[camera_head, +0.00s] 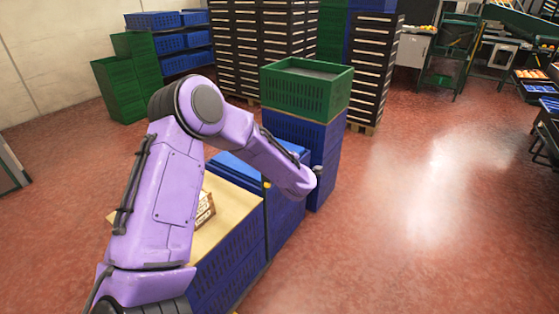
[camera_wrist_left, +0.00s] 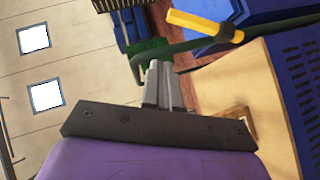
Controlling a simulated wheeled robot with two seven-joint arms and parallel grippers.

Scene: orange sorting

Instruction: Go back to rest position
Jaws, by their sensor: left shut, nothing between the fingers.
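My left arm, purple, comes in from the lower left in the head view, bends at a high elbow and reaches down and right past the crate stacks. Its gripper is not clearly visible in the head view. In the left wrist view my left gripper (camera_wrist_left: 163,85) shows its grey fingers pressed together with nothing between them. My right arm and right gripper are in neither view.
A tan board (camera_head: 228,215) on blue crates lies beside my left arm, with a small brown-and-white box (camera_head: 205,210) partly hidden. A green crate (camera_head: 306,88) tops a blue stack behind the forearm. Red floor is clear at right.

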